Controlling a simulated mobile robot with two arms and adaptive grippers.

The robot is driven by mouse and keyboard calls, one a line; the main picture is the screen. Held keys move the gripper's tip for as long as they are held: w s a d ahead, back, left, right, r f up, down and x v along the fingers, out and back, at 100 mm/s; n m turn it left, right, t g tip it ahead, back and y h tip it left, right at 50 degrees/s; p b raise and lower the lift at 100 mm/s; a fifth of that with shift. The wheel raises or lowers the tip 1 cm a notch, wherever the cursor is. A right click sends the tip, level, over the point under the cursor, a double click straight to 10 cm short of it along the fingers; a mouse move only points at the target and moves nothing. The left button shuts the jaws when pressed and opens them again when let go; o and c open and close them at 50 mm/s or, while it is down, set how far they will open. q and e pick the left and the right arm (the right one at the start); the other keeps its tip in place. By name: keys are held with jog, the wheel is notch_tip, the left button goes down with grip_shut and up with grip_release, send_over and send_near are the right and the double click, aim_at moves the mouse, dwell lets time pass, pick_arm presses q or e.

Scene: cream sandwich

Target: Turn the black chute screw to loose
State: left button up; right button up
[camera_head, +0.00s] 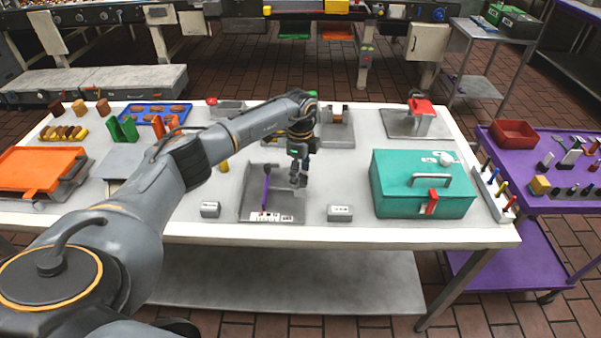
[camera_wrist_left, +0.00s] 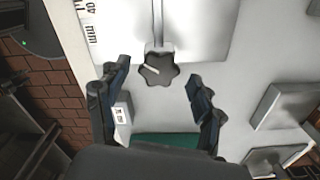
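The black chute screw (camera_wrist_left: 158,68) is a dark lobed knob with a white mark, in the upper middle of the left wrist view. It sits at the edge of a pale grey chute plate (camera_wrist_left: 205,30), at the end of a narrow bar. My left gripper (camera_wrist_left: 158,74) is open, with one finger on each side of the knob and visible gaps to both. In the head view the left gripper (camera_head: 299,180) points down at the right side of the grey chute tray (camera_head: 285,215), and the screw cannot be made out there. My right gripper is not in view.
A purple strip (camera_head: 266,188) stands in the tray. Small grey blocks stand left (camera_head: 210,209) and right (camera_head: 340,213) of it. A teal box (camera_head: 422,185) is farther right. An orange tray (camera_head: 40,170) is at the far left. The table's front strip is mostly clear.

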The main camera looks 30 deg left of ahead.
pick_arm(q)
notch_tip(320, 180, up, 12)
dwell(0.6)
dwell(0.4)
